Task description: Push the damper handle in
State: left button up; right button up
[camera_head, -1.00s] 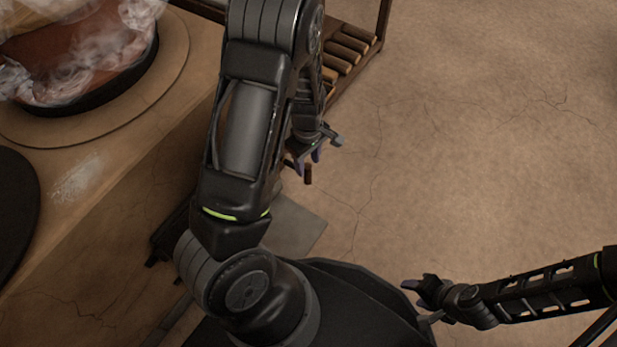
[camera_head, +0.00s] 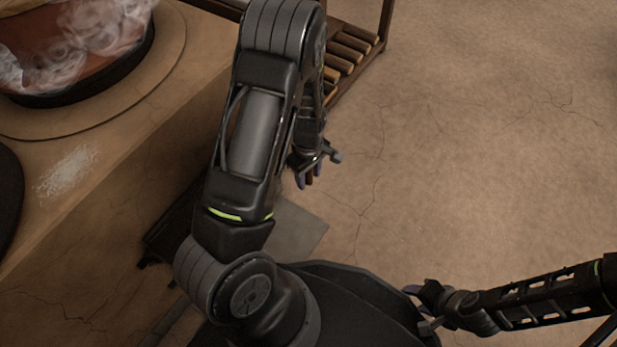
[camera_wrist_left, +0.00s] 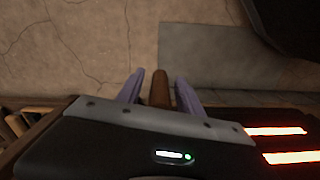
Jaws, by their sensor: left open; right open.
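The damper handle (camera_wrist_left: 160,90) is a short brown peg, seen upright in the left wrist view. It lies between the two purple fingers of my left gripper (camera_wrist_left: 157,82), with a narrow gap visible on each side. The fingers are open and do not appear to touch it. In the head view my left gripper (camera_head: 309,181) points down the picture beside the stove's side, and the handle is mostly hidden between its fingers. My right gripper (camera_head: 416,306) is open and empty at the lower right, far from the handle.
A counter (camera_head: 110,165) with a steaming round pot (camera_head: 95,50) is at the left. A slatted wooden rack (camera_head: 350,48) stands behind my left arm. A grey plate (camera_head: 300,235) lies on the floor. Two glowing red slots (camera_wrist_left: 280,131) are beside my left gripper. Floor at right is clear.

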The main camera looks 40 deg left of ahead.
pick_arm(q)
jog(key=shift+c, duration=0.2)
grip_shut()
dwell(0.3)
dwell(0.9)
